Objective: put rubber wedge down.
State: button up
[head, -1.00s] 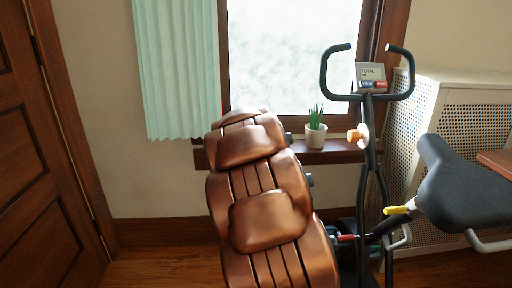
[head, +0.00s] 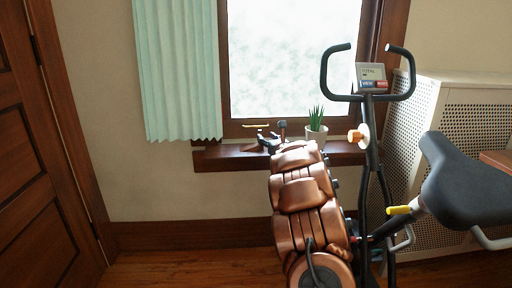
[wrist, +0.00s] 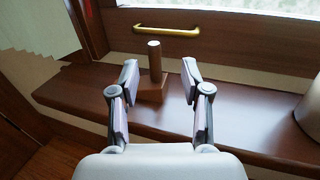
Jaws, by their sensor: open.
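What I take for the rubber wedge, a brown block with an upright round post (wrist: 155,68), stands on the window sill (wrist: 235,120) in the wrist view. My gripper (wrist: 159,76) is open, with one finger on each side of the post. The fingers look apart from it, with gaps on both sides. In the head view my gripper (head: 268,138) is over the sill, left of the potted plant. The wedge cannot be made out clearly there.
A brass window handle (wrist: 167,30) is just behind the wedge. A potted plant (head: 316,128) stands on the sill to the right. An exercise bike (head: 370,130) stands right of my arm, before a radiator cover (head: 460,100). A green curtain (head: 178,70) hangs left.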

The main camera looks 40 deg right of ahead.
aim_at(260, 132)
jog(key=shift+w+d, duration=0.2)
jog(key=shift+w, duration=0.2)
jog(key=shift+w+d+r+b, duration=0.15)
jog(key=shift+w+b, duration=0.15)
jog(key=shift+w, duration=0.65)
jog(key=shift+w+d+r+b, duration=0.1)
jog(key=shift+w+b, duration=0.2)
jog(key=shift+w, duration=0.65)
jog(key=shift+x, duration=0.8)
jog(key=shift+s, duration=0.1)
jog(key=shift+c, duration=0.2)
grip_shut()
